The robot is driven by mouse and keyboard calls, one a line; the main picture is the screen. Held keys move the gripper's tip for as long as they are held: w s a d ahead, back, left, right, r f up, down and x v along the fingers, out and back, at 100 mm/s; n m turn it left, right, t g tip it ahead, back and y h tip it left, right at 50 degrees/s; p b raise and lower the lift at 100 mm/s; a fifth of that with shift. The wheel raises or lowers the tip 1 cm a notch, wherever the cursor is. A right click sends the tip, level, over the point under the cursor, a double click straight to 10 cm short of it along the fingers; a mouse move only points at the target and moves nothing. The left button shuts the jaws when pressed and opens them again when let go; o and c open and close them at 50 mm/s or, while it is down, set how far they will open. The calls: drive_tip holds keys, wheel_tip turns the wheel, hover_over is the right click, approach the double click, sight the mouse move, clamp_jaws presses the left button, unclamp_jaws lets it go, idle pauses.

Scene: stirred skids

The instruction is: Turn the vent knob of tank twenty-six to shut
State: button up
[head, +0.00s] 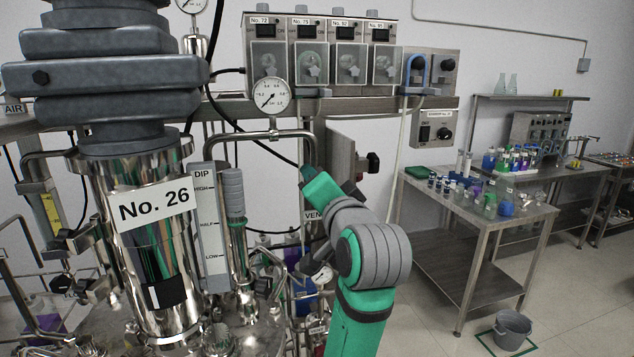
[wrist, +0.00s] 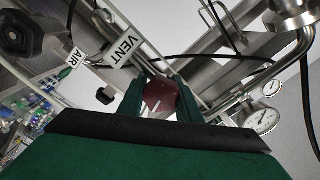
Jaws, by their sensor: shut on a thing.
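Tank twenty-six (head: 118,255) is the shiny steel vessel at the left of the head view, with a "No. 26" label (head: 154,203). In the wrist view, the vent knob (wrist: 161,92) is dark red with a short slanted white mark. My gripper (wrist: 160,106) has a finger on either side of the knob and is shut on it. The knob itself is hidden there. I cannot tell whether the vent is open or shut.
A black knob (wrist: 18,35) with an AIR tag (wrist: 70,62) lies close by in the wrist view. Pipes and a round gauge (head: 271,95) crowd the skid. A bench (head: 478,225) with bottles and a grey bucket (head: 512,328) stand at right, with open floor around them.

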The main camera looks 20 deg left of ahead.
idle(0.3)
drive_tip(key=o, duration=1)
drive_tip(key=shift+o, duration=0.2)
drive_tip(key=shift+d, duration=0.1)
drive_tip(key=v, duration=1)
drive_tip(key=shift+s+d, duration=0.25)
drive_tip(key=shift+s, duration=0.05)
